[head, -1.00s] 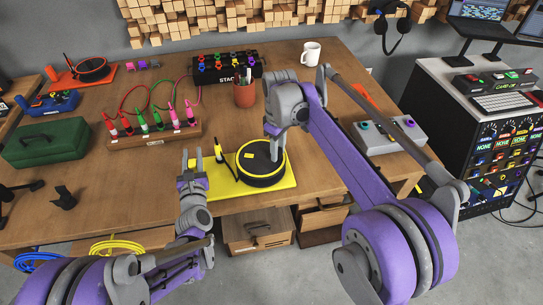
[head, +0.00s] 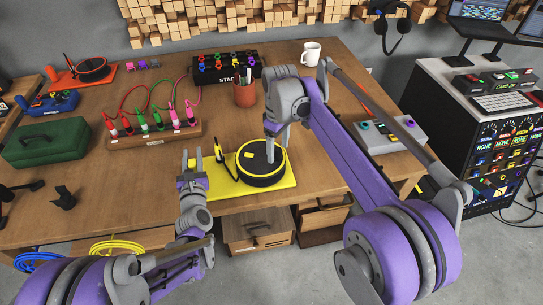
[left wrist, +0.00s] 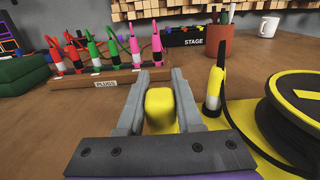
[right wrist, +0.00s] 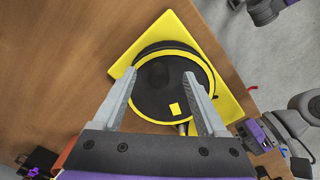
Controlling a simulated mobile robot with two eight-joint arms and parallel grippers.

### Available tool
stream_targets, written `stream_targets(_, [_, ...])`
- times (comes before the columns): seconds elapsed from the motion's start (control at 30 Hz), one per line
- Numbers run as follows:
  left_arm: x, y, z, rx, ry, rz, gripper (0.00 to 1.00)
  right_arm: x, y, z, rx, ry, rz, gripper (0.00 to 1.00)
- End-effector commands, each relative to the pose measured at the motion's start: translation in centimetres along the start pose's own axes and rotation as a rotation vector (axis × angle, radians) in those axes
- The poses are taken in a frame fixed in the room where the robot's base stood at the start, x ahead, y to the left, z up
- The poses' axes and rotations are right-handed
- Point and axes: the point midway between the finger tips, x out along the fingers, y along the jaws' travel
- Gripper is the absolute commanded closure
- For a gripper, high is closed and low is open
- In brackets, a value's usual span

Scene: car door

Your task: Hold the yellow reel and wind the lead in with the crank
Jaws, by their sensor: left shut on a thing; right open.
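The yellow reel's flat base (head: 222,184) lies at the table's front edge, with its black round drum (head: 262,177) on the right part. My left gripper (head: 192,163) is shut on a yellow upright grip (left wrist: 160,108) at the base's left end. A yellow plug (left wrist: 213,92) stands upright beside it, and the black lead (left wrist: 236,128) runs from it to the drum. My right gripper (head: 271,150) is open, pointing down over the drum. In the right wrist view a dark round shape (right wrist: 157,72) lies between its fingertips on the drum top; I cannot tell whether it is the crank.
A plug rack (head: 150,140) with several coloured plugs, a pen cup (head: 245,96) and a black stage box (head: 226,69) stand behind. A grey button box (head: 391,136) is at the right. A green case (head: 45,143) is at the left. Bare table lies behind the reel.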

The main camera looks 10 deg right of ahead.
Motion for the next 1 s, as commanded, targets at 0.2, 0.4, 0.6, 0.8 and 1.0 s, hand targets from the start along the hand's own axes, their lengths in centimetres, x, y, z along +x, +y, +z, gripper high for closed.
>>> stream_targets(0.2, [0.0,0.0,0.0,0.000,0.000,-0.001,1.00,-1.8,0.0,0.0,0.000,0.000,0.000,0.25])
stream_targets(0.4, [0.0,0.0,0.0,0.000,0.000,-0.001,1.00,-3.4,0.0,0.0,0.000,0.000,0.000,0.25])
stream_targets(0.6, [0.0,0.0,0.0,0.000,0.000,-0.001,1.00,-5.0,0.0,0.0,0.000,0.000,0.000,0.25])
stream_targets(0.8, [0.0,0.0,0.0,0.000,0.000,-0.001,1.00,-5.7,0.0,0.0,0.000,0.000,0.000,0.25])
stream_targets(1.0, [0.0,0.0,0.0,0.000,0.000,-0.001,1.00,-5.7,0.0,0.0,0.000,0.000,0.000,0.25])
